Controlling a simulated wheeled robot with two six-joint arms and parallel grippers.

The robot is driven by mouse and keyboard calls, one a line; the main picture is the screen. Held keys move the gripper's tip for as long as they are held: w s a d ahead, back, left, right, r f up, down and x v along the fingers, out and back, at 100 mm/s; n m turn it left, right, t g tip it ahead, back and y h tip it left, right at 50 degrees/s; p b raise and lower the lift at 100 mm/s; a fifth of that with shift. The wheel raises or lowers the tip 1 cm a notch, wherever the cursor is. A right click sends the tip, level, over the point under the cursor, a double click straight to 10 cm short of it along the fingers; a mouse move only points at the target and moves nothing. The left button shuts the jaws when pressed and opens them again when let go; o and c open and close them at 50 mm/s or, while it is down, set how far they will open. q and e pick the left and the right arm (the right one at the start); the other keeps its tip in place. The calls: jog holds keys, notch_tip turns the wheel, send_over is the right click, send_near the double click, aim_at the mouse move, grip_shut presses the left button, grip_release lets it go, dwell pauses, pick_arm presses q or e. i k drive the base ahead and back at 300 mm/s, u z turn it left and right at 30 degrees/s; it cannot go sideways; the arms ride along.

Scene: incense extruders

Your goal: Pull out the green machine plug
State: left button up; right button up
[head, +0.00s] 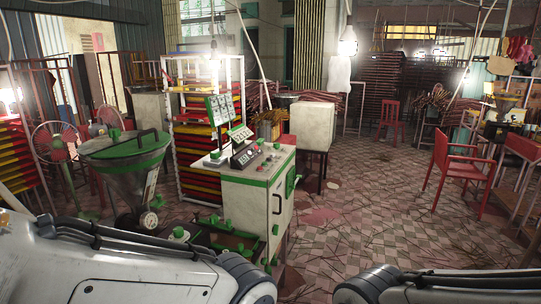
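The green machine is a white cabinet with green trim (247,207) left of centre in the head view. It has a control panel (243,157) with knobs and buttons on top. A green-rimmed metal hopper (128,170) stands at its left. A green tray-like part (225,235) is low at its front. I cannot make out a plug or its socket. My two arms reach in along the bottom edge, in front of the machine. Both grippers are out of the picture.
A red chair (461,164) stands on the tiled floor at the right. A pale box on a stand (311,128) is behind the machine. Racks with colored trays (194,160) stand behind it. A fan (55,143) is at the left. Thin sticks litter the open floor (365,215).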

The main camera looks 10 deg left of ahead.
aim_at(214, 154)
jog(key=z, duration=0.8)
jog(key=i, duration=3.5)
jog(key=u, duration=3.5)
